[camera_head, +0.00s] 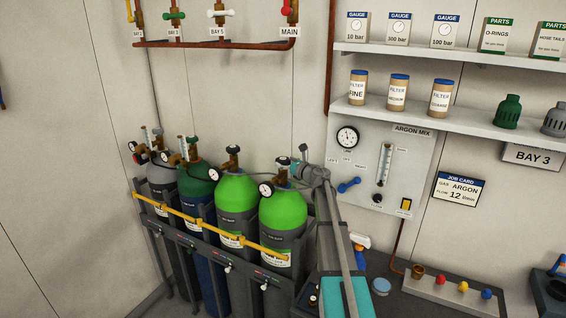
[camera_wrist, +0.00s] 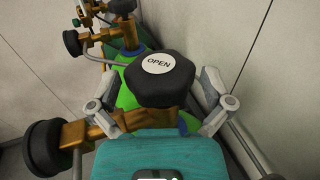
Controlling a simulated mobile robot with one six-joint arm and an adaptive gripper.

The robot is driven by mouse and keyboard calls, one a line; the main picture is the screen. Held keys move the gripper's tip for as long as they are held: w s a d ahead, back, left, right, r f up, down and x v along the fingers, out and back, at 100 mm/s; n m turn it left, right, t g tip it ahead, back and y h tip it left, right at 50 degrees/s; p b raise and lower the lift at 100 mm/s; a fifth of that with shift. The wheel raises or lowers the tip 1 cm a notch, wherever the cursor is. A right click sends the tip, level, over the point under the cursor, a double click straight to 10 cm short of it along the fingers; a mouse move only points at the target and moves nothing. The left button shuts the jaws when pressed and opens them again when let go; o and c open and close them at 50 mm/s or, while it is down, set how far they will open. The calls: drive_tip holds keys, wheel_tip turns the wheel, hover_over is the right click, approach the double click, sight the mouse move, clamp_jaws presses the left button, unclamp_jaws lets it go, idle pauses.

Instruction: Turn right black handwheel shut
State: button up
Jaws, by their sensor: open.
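The right black handwheel (camera_wrist: 162,82) fills the middle of the wrist view, with a white "OPEN" label on its top. It sits on the brass valve of the right green cylinder (camera_head: 283,214). In the head view the handwheel (camera_head: 283,161) is small, beside the end of my arm. My gripper (camera_wrist: 160,92) is open, one finger on each side of the handwheel. The right finger looks close to the wheel, but I cannot tell whether either finger touches it. In the head view my gripper (camera_head: 301,165) is at the right side of this valve.
A second green cylinder (camera_head: 237,191) with its own black handwheel (camera_head: 233,149) stands to the left, with two darker cylinders beyond. A yellow bar (camera_head: 207,226) crosses the rack front. A round gauge (camera_wrist: 44,148) juts out at lower left. The argon panel (camera_head: 414,160) is on the wall.

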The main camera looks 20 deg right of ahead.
drive_tip(key=shift+w+a, duration=0.2)
drive_tip(key=shift+w, duration=0.25)
drive_tip(key=shift+c, duration=0.3)
drive_tip(key=c, duration=0.8)
drive_tip(key=shift+c, duration=0.2)
drive_tip(key=shift+m+h, duration=0.4)
drive_tip(key=shift+h, duration=0.3)
drive_tip(key=m+t+h, duration=0.1)
drive_tip(key=m+h, duration=0.2)
drive_tip(key=h, duration=0.1)
drive_tip(key=shift+a, duration=0.1)
drive_tip(key=shift+m+g+h, duration=0.4)
drive_tip(key=shift+m+h, duration=0.85)
drive_tip(key=shift+h, duration=0.75)
drive_tip(key=shift+m+g+h, duration=0.4)
drive_tip(key=shift+m+h, duration=0.85)
drive_tip(key=shift+h, duration=0.75)
